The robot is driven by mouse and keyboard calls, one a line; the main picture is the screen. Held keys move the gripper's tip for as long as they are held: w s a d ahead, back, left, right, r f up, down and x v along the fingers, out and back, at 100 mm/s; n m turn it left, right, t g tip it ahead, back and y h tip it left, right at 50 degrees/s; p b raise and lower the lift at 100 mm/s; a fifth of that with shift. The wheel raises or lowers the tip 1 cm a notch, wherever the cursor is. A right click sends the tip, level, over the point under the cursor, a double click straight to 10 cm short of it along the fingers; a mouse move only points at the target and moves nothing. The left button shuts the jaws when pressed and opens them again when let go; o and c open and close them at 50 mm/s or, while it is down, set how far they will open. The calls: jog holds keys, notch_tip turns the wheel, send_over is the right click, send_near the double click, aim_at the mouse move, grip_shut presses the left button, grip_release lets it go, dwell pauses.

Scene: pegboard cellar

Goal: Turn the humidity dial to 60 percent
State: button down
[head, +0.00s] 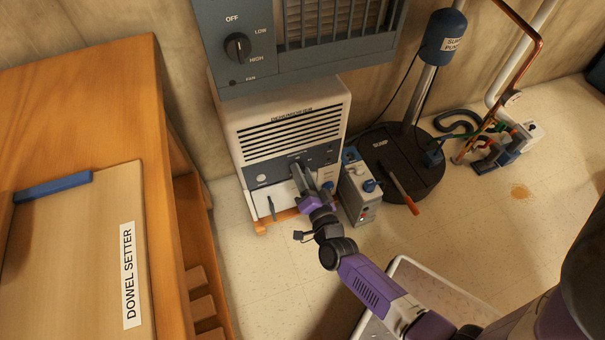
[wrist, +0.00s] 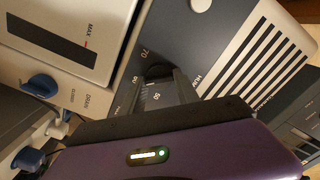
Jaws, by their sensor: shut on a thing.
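My gripper (head: 298,172) reaches to the panel and is shut on the humidity dial. In the wrist view the dark dial (wrist: 158,71) shows only in part, between and behind my gripper's fingers (wrist: 166,88). The printed marks 70 and 50 can be read close to it; other marks are partly covered. The dial's pointer is hidden, so I cannot tell its setting. In the head view my gripper covers the dial.
A grey unit (head: 215,65) with an OFF/LOW/HIGH knob overhangs the dehumidifier. A wooden cabinet (head: 95,85) stands at left. Open floor (head: 500,220) lies farther right.

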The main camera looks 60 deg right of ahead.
dwell(0.4)
jog(key=c, duration=0.9)
grip_release()
jog(key=shift+p+v, duration=1)
jog(key=shift+v, duration=2.9)
